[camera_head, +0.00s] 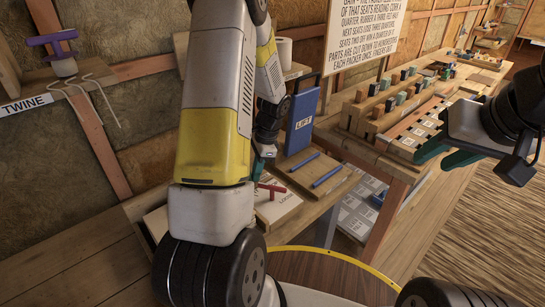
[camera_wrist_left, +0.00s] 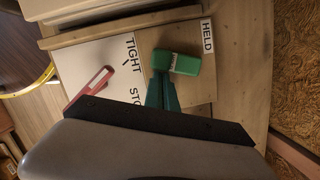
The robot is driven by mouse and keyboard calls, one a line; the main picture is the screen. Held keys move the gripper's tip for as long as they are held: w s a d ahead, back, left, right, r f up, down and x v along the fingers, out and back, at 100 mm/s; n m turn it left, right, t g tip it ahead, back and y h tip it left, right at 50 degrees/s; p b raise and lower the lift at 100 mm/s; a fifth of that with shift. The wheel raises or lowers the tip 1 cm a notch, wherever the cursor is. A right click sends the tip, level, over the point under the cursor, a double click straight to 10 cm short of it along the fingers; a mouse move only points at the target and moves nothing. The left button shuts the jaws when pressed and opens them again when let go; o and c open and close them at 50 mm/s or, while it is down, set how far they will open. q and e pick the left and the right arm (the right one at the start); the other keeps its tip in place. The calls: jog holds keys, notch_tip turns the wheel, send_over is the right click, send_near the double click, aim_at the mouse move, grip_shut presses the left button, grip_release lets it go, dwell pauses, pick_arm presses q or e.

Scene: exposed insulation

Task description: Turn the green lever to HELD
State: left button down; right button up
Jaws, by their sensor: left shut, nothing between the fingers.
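The green lever (camera_wrist_left: 186,65) is a short green block with a small light label, on a wooden board in the left wrist view. It lies crosswise, just left of and below the HELD label (camera_wrist_left: 207,36). My left gripper (camera_wrist_left: 160,80) has green fingers, shut and empty, with tips at the lever's left end; I cannot tell if they touch. In the head view my left gripper (camera_head: 259,166) is mostly hidden behind my arm, and I cannot make out the green lever. My right gripper (camera_head: 432,164) is open and empty at the right, away from the lever.
A red lever (camera_wrist_left: 90,87) lies on a white plate (camera_wrist_left: 88,58) marked TIGHT, left of the green lever. A blue LIFT panel (camera_head: 300,121) stands behind two blue rods (camera_head: 315,169). A long bench (camera_head: 405,135) with several blocks runs toward the back right.

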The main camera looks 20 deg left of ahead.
pick_arm(q)
jog(key=m, duration=0.1)
jog(key=s+m, duration=0.1)
jog(key=m, duration=0.1)
jog(key=shift+s+a+t, duration=0.25)
jog(key=shift+a+t, duration=0.05)
jog(key=m, duration=0.1)
jog(key=s+a+m, duration=0.1)
jog(key=shift+m+t+y, duration=0.3)
jog(key=m, duration=0.1)
jog(key=s+a+m, duration=0.1)
jog(key=m, duration=0.1)
jog(key=shift+a+t, duration=0.2)
jog(key=shift+t, duration=0.2)
jog(key=shift+d, duration=0.1)
jog(key=shift+w, duration=0.1)
jog(key=shift+w, duration=0.75)
jog(key=shift+r, duration=0.1)
jog(key=v, duration=0.7)
jog(key=shift+r, duration=0.3)
